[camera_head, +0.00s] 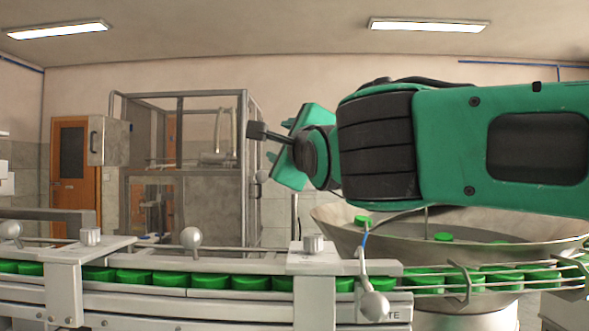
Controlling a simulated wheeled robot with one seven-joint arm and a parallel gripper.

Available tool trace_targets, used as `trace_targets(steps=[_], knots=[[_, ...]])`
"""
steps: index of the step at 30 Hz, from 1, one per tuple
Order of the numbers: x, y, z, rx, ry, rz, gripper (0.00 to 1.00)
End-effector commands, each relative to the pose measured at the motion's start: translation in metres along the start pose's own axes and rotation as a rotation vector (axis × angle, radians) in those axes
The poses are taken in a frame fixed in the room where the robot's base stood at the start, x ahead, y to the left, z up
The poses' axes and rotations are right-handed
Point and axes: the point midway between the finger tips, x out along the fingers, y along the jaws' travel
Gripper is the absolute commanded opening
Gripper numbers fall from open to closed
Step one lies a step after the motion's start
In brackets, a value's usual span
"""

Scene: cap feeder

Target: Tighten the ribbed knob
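Two small grey ribbed knobs stand upright on the conveyor's brackets. One ribbed knob (313,243) is on the right bracket, and another ribbed knob (90,236) is on the left bracket. I cannot tell which one the task means, or how tight either is. My gripper (262,152) is in the air above and left of the right knob, seen side-on and pointing left. It is clear of both knobs. Its dark end parts overlap the machine frame behind, so I cannot tell its opening. No held object shows.
The conveyor (150,292) carries a row of green caps (134,276) across the front. A metal feeder bowl (470,228) stands at right under my arm. A framed machine (185,165) stands behind.

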Motion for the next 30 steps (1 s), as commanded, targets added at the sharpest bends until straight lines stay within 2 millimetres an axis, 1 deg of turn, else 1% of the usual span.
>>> trace_targets(steps=[1, 6, 12, 18, 30], knots=[[-0.003, -0.002, 0.012, 0.001, -0.004, 0.001, 0.45], [-0.014, -0.007, 0.042, 0.002, -0.003, 0.005, 0.45], [-0.021, -0.011, 0.063, -0.001, 0.0, 0.007, 0.45], [-0.024, -0.013, 0.07, -0.001, 0.0, 0.007, 0.45], [-0.024, -0.013, 0.07, -0.001, 0.001, 0.007, 0.45]])
